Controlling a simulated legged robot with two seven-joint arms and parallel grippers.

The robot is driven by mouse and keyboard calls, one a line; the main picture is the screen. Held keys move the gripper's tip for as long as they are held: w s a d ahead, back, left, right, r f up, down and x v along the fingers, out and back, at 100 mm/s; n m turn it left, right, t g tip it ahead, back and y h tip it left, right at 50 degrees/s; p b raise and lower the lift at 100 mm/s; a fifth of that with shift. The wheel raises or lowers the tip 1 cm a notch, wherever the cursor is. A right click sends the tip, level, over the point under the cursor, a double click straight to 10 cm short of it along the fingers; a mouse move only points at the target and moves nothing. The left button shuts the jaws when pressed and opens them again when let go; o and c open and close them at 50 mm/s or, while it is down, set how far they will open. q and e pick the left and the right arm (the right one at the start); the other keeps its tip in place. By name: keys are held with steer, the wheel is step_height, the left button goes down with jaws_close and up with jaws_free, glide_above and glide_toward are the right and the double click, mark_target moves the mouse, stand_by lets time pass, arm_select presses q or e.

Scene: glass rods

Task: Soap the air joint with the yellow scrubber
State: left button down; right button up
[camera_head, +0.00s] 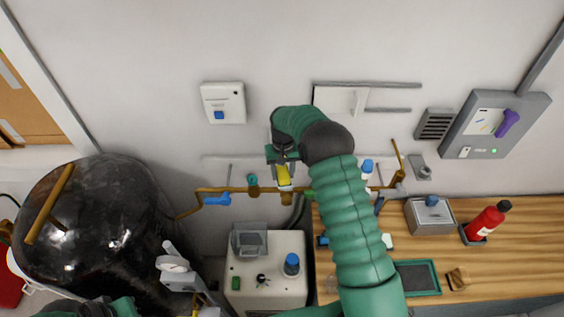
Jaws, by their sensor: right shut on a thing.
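My right gripper (284,164) is shut on the yellow scrubber (284,176), pointing down at the brass pipe (238,189) that runs along the wall. The scrubber's lower end is at or just in front of a fitting on this pipe; I cannot tell whether they touch. A brass fitting (253,191) sits just left of the scrubber. Which fitting is the air joint is not clear. My right forearm hides part of the pipe to the right. Part of my left arm shows at the bottom left, with its gripper out of view.
A blue valve handle (216,199) is on the pipe's left part. A white cabinet (262,275) stands below. A black tank (90,225) is at left. The wooden counter (490,255) at right carries a metal box (430,215) and a red bottle (484,222).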

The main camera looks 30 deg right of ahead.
steer(key=shift+d+r, duration=0.1)
steer(key=shift+r, duration=0.5)
steer(key=shift+r+p, duration=0.3)
steer(key=shift+p, duration=0.15)
steer(key=shift+w+a+r+p, duration=0.2)
steer(key=shift+a+r+p, duration=0.25)
steer(key=shift+r, duration=0.25)
steer(key=shift+w+a+r, duration=0.1)
steer(key=shift+a+r, duration=0.1)
steer(key=shift+r, duration=0.05)
steer(key=shift+a+r, duration=0.1)
steer(key=shift+a, duration=0.05)
steer(key=shift+s+d, duration=0.2)
steer(key=shift+d, duration=0.15)
arm_select(q)
steer(key=shift+w+d+r, duration=0.1)
steer(key=shift+w+r, duration=0.05)
steer(key=shift+r, duration=0.4)
steer(key=shift+w+r, duration=0.15)
steer(key=shift+r, duration=0.4)
arm_select(e)
steer(key=shift+w+d, duration=0.1)
steer(key=shift+d, duration=0.15)
steer(key=shift+a, duration=0.2)
